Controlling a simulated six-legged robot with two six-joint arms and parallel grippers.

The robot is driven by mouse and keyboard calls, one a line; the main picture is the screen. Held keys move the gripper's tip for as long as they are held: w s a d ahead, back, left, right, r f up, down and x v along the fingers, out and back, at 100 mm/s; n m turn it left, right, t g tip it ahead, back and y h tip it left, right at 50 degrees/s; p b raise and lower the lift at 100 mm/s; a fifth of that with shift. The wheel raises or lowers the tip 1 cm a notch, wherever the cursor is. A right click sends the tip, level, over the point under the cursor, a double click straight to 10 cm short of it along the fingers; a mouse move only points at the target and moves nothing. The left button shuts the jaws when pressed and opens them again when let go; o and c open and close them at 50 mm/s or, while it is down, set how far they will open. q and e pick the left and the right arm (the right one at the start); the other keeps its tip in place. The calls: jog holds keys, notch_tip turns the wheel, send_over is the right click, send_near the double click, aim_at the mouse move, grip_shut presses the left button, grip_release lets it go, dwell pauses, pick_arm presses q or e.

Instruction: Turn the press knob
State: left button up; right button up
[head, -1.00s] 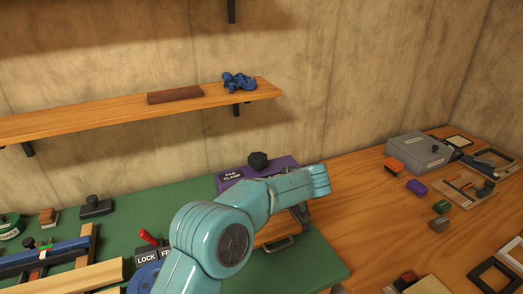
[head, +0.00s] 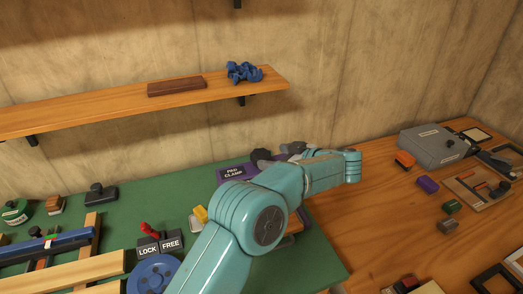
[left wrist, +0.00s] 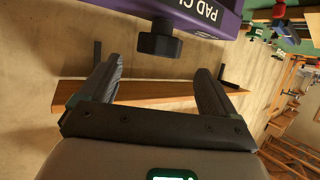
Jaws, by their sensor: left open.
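The purple press, labelled PAD CLAMP (head: 231,173), stands at the back of the green mat, mostly hidden by my left arm. Its dark knob (head: 262,156) shows just above it. In the left wrist view the black knob (left wrist: 160,40) sticks out from the purple housing (left wrist: 165,8). My left gripper (left wrist: 153,72) is open, with one finger on each side of the knob's line. The knob appears just beyond the fingertips, and I see no contact. In the head view the grey left gripper (head: 292,149) is beside the knob, partly hidden by my wrist. My right gripper is not in view.
A wooden shelf (head: 110,108) with a brown block and a blue crumpled thing hangs on the wall above. A LOCK/FREE panel (head: 160,246) with a red lever and a blue disc lie at front left. A grey box (head: 430,146) and small blocks lie on the right.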

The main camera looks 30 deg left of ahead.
aim_at(263, 155)
pick_arm(q)
jog(key=p+x, duration=0.1)
jog(key=x, duration=0.5)
jog(key=shift+a+p, duration=0.1)
jog(key=shift+p, duration=0.2)
jog(key=shift+w+a+f, duration=0.1)
jog(key=shift+a+f, duration=0.1)
jog(key=shift+a, duration=0.15)
